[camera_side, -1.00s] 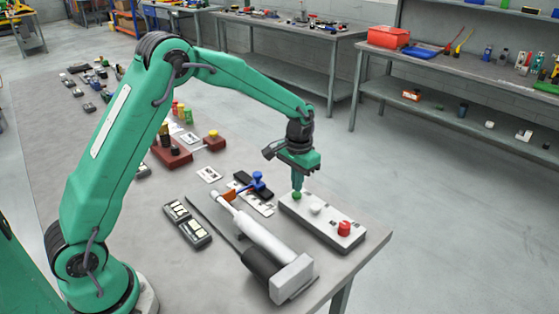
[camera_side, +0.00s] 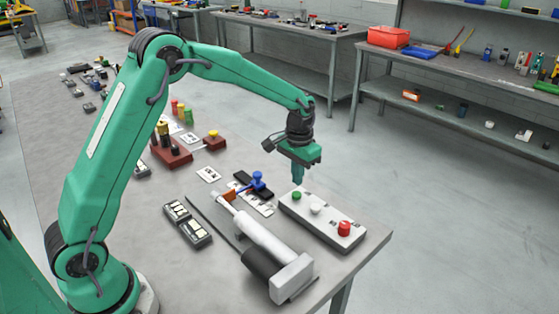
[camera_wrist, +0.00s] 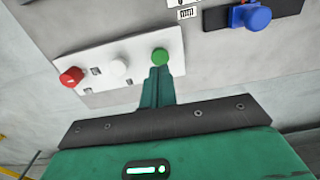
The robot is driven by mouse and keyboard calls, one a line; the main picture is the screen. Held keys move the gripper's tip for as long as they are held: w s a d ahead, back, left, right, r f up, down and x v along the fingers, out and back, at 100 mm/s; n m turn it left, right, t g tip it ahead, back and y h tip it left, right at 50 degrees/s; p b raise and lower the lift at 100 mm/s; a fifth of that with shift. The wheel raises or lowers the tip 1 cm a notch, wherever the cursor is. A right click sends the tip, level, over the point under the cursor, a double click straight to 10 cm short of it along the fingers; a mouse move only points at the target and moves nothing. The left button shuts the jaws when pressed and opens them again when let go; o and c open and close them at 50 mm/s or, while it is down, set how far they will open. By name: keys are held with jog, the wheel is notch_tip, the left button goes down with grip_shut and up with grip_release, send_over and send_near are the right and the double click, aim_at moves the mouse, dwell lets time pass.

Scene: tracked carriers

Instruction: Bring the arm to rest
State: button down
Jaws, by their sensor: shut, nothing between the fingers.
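My gripper (camera_side: 297,182) is shut and empty, pointing down. In the side view it hangs just above the green button's end of a grey control box (camera_side: 333,232), with a small gap to the green button (camera_side: 296,195). The box also bears a white button (camera_side: 316,208) and a red button (camera_side: 344,228). In the wrist view the shut fingertips (camera_wrist: 159,70) appear just below the green button (camera_wrist: 160,56) in the picture. The red button (camera_wrist: 71,76) is at the left there.
A white and dark cylinder actuator (camera_side: 262,240) lies beside the box, with a blue-handled part (camera_side: 257,182) behind it. A red-brown block (camera_side: 170,153) with posts stands further back. The table's right edge is close to the box.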

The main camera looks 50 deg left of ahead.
jog(key=s+r+t, duration=0.1)
jog(key=s+r, duration=0.5)
jog(key=r, duration=0.3)
jog(key=s+r+t, duration=0.2)
jog(key=s+r, duration=0.1)
jog(key=s, duration=0.8)
jog(key=s+a+r+t, duration=0.1)
jog(key=s+r+t, duration=0.1)
jog(key=s, duration=0.9)
jog(key=shift+s+r+t, duration=0.3)
jog(key=shift+r, duration=0.6)
